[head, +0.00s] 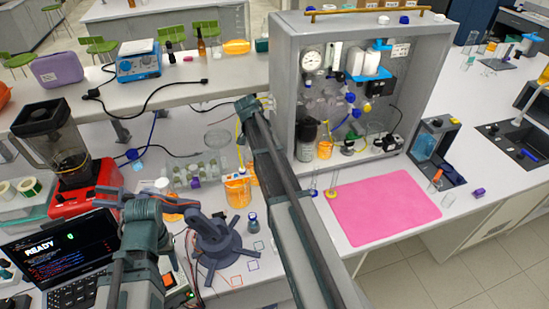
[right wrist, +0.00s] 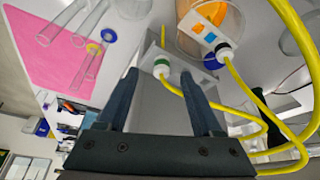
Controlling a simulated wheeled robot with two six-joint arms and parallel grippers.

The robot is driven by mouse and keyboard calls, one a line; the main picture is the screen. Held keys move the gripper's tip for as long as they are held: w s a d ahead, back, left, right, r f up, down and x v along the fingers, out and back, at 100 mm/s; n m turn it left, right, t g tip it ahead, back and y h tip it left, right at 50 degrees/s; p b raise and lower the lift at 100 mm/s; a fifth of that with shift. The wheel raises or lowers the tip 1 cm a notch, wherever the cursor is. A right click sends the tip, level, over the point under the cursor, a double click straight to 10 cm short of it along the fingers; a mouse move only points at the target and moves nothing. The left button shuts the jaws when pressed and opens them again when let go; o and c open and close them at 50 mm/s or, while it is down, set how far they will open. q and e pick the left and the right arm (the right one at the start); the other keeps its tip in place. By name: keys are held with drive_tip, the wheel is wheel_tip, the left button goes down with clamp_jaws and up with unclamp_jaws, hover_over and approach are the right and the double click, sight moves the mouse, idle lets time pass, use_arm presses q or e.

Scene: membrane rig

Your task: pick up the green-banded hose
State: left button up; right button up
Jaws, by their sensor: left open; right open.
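The green-banded hose (right wrist: 161,69) shows in the right wrist view as a white end fitting with a green band and a yellow tube. Its fitting appears between the two fingers of my right gripper (right wrist: 159,75), which is open and not closed on it. I cannot tell the depth between them. Beside it is a similar yellow hose with a blue-banded fitting (right wrist: 222,50). In the head view my right arm covers most of that spot; only a bit of yellow tube (head: 239,128) shows. My left gripper (head: 108,195) is open near the blender and laptop, far from the hoses.
A grey cabinet rig (head: 285,60) stands right of my right arm. A pink mat (head: 385,210) lies clear in front of it. A beaker of orange liquid (head: 237,192), a vial rack and a dark star-footed stand (head: 215,262) are left of the arm. A red-based blender (head: 85,190) stands far left.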

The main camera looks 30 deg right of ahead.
drive_tip(key=b+x, duration=0.4)
drive_tip(key=x, duration=0.1)
drive_tip(key=shift+w+d, duration=0.35)
drive_tip(key=shift+r, duration=0.1)
clamp_jaws()
